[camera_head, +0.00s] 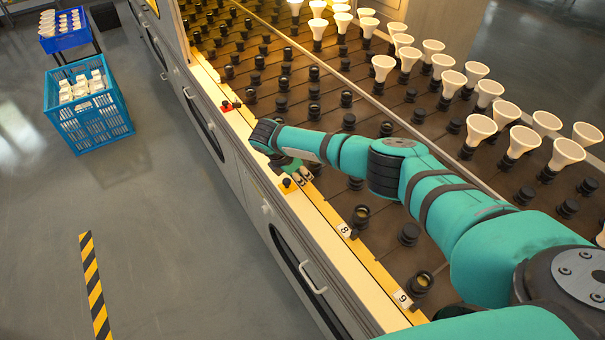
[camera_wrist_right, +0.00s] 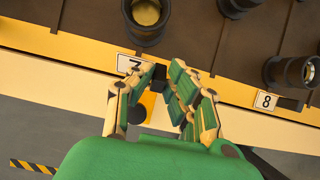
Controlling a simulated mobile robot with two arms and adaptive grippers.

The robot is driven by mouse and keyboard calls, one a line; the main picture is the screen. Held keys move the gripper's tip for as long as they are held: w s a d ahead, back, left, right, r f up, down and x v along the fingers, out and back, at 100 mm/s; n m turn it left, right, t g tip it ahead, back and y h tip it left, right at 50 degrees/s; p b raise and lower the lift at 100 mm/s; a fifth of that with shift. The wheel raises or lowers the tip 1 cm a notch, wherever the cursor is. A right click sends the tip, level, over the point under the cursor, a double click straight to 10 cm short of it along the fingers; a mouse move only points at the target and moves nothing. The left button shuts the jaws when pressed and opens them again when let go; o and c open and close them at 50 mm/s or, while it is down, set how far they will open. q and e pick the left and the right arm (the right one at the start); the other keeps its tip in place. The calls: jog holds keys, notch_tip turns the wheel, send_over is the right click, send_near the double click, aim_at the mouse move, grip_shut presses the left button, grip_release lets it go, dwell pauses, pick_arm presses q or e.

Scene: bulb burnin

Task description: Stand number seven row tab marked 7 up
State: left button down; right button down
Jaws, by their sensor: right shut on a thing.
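The number seven row tab (camera_wrist_right: 130,64) is a white plate with a black 7, at the yellow edge of the rack in the right wrist view. The left finger covers part of it. A small black piece (camera_wrist_right: 159,74) beside the plate sits between my fingertips. My right gripper (camera_wrist_right: 157,84) is shut on the tab at this black end; the exact contact is partly hidden. The plate looks about as flat as its neighbour marked 8 (camera_wrist_right: 266,101). In the head view my right gripper (camera_head: 298,175) is at the rack's front edge, and the 7 is hidden. My left gripper is out of view.
An orange block with a black knob (camera_head: 288,184) sits on the ledge by the gripper, and a red one (camera_head: 227,105) farther back. Tab 9 (camera_head: 402,299) is nearer. Black sockets (camera_head: 361,214) line the rack; white bulbs (camera_head: 481,129) stand beyond my arm.

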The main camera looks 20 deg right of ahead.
jog(key=shift+s+a+f+h, duration=0.1)
jog(key=shift+a+h, duration=0.3)
jog(key=shift+h, duration=0.2)
jog(key=shift+a+f+h, duration=0.1)
jog(key=shift+a+h, duration=0.1)
jog(key=shift+h, duration=0.3)
jog(key=shift+a+f+t+h+b, duration=0.2)
jog(key=shift+a+t+h+b, duration=0.15)
jog(key=shift+h+b, duration=0.65)
jog(key=shift+a+r+h, duration=0.1)
jog(key=shift+r+h, duration=0.05)
jog(key=shift+h, duration=0.25)
jog(key=c, duration=1.3)
grip_release()
jog(key=shift+r, duration=0.1)
